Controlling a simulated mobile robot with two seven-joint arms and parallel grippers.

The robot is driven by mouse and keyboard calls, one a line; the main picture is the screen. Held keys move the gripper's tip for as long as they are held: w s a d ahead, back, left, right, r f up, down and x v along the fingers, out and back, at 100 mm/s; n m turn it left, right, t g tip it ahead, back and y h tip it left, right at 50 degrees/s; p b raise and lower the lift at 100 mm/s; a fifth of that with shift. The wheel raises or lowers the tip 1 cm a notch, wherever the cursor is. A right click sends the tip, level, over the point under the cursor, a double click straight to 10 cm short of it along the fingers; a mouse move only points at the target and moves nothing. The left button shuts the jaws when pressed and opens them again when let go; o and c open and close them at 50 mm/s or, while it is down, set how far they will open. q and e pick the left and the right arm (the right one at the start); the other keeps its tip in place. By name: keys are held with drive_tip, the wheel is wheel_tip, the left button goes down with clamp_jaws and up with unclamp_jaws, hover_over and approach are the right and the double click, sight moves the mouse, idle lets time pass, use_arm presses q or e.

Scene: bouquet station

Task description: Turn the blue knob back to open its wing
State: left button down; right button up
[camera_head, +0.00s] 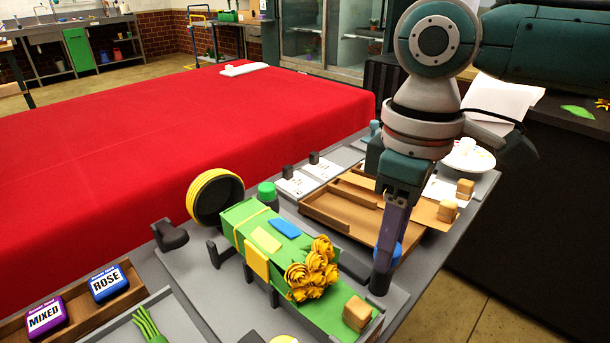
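The blue knob (396,254) shows only in part, at the right side of the station, behind my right gripper. My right gripper (382,283) points down beside it, its dark fingers overlapping the knob in the picture. I cannot tell whether they touch it or how far apart they are. A bundle of yellow roses (312,270) lies in a green wrap (262,226) with yellow bands and a blue tag (285,228). Green surface (335,312) also shows under the roses; I cannot make out which part is the knob's wing. My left gripper is out of view.
A green knob (267,192) stands behind the wrap, beside a yellow-rimmed roll (215,196). A wooden tray (340,212) lies behind my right gripper. The red table (150,150) is largely clear.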

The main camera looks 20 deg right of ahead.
clamp_jaws()
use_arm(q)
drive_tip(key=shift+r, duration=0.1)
